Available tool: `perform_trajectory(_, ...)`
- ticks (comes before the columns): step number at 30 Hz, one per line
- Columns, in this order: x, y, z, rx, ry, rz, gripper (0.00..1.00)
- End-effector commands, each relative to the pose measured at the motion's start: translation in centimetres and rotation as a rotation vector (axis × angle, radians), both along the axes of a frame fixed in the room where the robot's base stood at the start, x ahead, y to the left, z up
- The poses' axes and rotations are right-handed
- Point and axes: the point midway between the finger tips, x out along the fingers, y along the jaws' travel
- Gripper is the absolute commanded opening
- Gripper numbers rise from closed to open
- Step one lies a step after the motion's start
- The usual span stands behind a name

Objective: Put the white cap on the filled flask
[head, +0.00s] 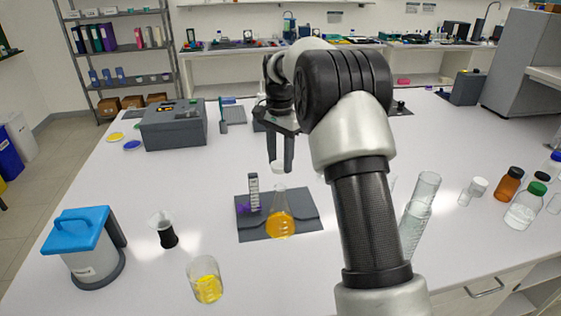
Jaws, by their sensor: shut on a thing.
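The filled flask (280,222) is a clear conical flask with orange-yellow liquid, standing upright on a dark grey mat (308,213) near the middle of the table. My gripper (280,165) points down directly above the flask's neck. It is shut on the white cap (278,167), which shows between the fingertips. The cap appears at or just above the flask's mouth; I cannot tell whether they touch.
A white marked block with a purple part (252,192) stands left of the flask on the mat. A beaker of yellow liquid (206,281) stands front left. A black-based bottle (165,232) and blue-lidded container (80,245) are left. Tall glass cylinders (415,215) stand right of my arm.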

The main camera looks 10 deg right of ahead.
Motion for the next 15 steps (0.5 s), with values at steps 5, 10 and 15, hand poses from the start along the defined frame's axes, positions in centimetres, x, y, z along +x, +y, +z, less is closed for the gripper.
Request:
perform_trajectory(5,0.2,0.0,-0.1,0.0,-0.001,-0.002,0.18)
perform_trajectory(10,0.1,-0.1,-0.9,-0.001,-0.001,-0.002,0.18)
perform_trajectory(15,0.1,-0.1,-2.4,-0.001,-0.001,-0.002,0.18)
